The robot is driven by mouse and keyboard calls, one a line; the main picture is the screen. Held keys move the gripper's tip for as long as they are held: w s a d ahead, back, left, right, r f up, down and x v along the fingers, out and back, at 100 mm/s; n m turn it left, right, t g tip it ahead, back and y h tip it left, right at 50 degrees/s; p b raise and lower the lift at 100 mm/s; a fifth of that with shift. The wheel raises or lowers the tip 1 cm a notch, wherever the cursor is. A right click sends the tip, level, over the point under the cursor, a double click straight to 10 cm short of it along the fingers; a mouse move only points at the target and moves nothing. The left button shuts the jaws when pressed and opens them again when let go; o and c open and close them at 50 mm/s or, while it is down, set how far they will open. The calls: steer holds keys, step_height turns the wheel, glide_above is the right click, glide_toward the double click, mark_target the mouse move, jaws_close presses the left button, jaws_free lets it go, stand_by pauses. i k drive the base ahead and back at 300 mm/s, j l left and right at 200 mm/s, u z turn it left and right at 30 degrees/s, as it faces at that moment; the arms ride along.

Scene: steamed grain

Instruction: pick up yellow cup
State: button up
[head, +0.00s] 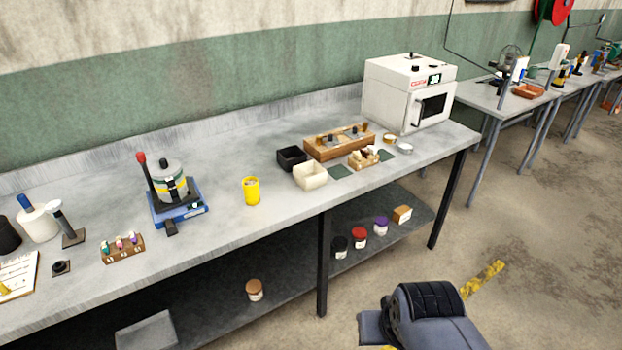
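The yellow cup (251,191) stands upright on the grey workbench (225,220), near the front edge and left of the middle leg. It is a small bright yellow cylinder, and nothing touches it. A faint marking shows on its front. My gripper's fingers do not show in the head view. Only a dark grey, ribbed part of my own body shows at the bottom right, on the floor side of the bench and well apart from the cup.
A blue-based device (180,208) with a red-knobbed lever stands left of the cup. A cream box (310,177) and a black box (291,158) stand to its right. A white oven (408,92) stands at the bench's right end. Jars (254,290) sit on the lower shelf.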

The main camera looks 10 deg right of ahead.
mark_target(250, 184)
steer(key=i+j+u, duration=0.25)
steer(key=i, duration=0.15)
steer(key=i+j+u, duration=0.25)
steer(key=i+u, duration=0.2)
steer(key=i, duration=0.3)
